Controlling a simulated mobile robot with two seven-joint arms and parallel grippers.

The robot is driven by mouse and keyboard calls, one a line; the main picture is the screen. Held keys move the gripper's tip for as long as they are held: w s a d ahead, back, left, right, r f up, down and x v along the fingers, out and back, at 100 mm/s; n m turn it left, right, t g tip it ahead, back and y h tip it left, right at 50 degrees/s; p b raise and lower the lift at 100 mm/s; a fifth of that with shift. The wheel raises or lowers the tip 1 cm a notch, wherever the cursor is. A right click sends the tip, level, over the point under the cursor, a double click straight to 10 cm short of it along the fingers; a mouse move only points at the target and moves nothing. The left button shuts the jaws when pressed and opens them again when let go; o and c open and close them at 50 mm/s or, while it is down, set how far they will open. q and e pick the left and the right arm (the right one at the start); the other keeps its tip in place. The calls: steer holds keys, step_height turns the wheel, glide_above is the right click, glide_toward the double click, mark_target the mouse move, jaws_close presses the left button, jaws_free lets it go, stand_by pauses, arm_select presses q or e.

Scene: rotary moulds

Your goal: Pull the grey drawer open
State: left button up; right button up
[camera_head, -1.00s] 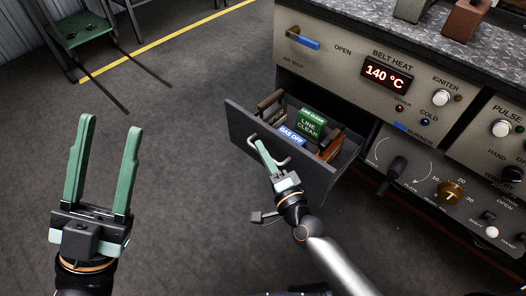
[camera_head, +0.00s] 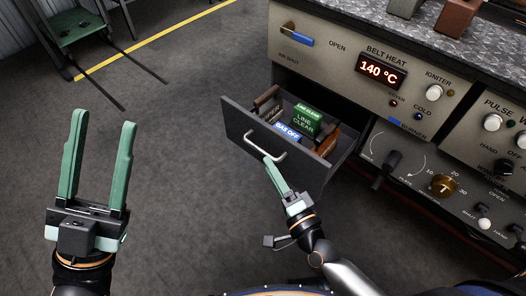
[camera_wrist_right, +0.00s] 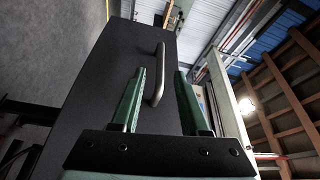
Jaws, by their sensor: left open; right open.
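The grey drawer (camera_head: 248,140) stands pulled out of the machine, with its contents in view. Its bent metal handle (camera_head: 266,142) is on the front face. My right gripper (camera_head: 268,160) is just in front of and below the handle. In the right wrist view the handle (camera_wrist_right: 160,75) shows beyond the two green fingers (camera_wrist_right: 157,95), which are apart with nothing held between them. My left gripper (camera_head: 99,118) is open and empty over the floor at the left, well away from the drawer.
In the drawer lie a green "LINE CLEAR" sign (camera_head: 308,119), a blue "GAS OFF" sign (camera_head: 287,131) and brown items. The machine's panel (camera_head: 340,55) with knobs and display rises behind. The floor between is clear.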

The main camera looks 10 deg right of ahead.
steer(key=v, duration=0.5)
steer(key=shift+s+d, duration=0.1)
steer(key=shift+s, duration=0.25)
steer(key=shift+s+f, duration=0.1)
